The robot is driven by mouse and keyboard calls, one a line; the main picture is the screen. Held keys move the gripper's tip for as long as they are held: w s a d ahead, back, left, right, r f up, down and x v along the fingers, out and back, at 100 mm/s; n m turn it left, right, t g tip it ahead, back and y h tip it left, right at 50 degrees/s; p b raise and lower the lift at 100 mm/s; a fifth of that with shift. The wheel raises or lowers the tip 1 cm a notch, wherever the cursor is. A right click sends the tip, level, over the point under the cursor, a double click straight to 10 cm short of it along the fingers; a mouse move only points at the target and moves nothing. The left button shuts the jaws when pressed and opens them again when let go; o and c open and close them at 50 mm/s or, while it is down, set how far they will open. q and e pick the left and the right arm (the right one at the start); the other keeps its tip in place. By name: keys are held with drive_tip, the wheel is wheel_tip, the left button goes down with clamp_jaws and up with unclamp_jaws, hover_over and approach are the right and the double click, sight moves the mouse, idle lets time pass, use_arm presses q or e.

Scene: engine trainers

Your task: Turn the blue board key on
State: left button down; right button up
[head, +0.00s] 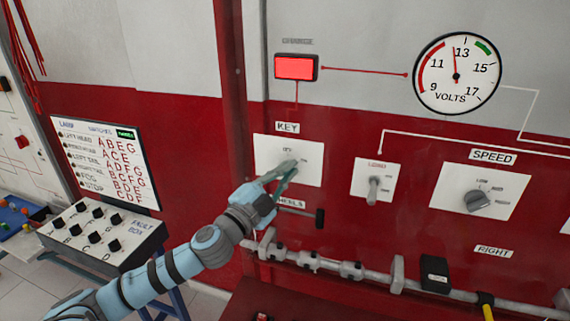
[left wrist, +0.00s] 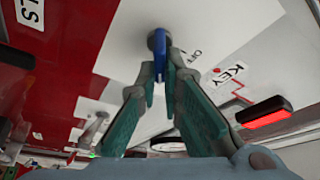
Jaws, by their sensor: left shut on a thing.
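The blue key (left wrist: 159,47) sticks out of its round switch on the white key plate (head: 311,173), under the KEY label (head: 288,127). My left gripper (head: 284,172) is at the plate and hides most of the key in the head view. In the left wrist view, its two green-lined fingers (left wrist: 161,76) are shut on the key from both sides. The OFF mark (left wrist: 196,54) shows beside the switch; the ON mark is not readable. The red CHARGE lamp (head: 296,67) above is lit. My right gripper is not in view.
A volt gauge (head: 458,73) reads near 13. A LOAD toggle (head: 374,190) and a SPEED knob (head: 478,200) are to the right. A grey pipe (head: 370,273) runs below the plate. A fault box (head: 105,232) stands at the left.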

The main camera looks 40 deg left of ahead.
use_arm(q)
drive_tip(key=shift+m, duration=0.4)
drive_tip(key=shift+f, duration=0.1)
drive_tip(key=c, duration=1.7)
unclamp_jaws()
drive_tip(key=shift+d, duration=0.1)
drive_tip(key=v, duration=0.7)
drive_tip(key=shift+s, duration=0.25)
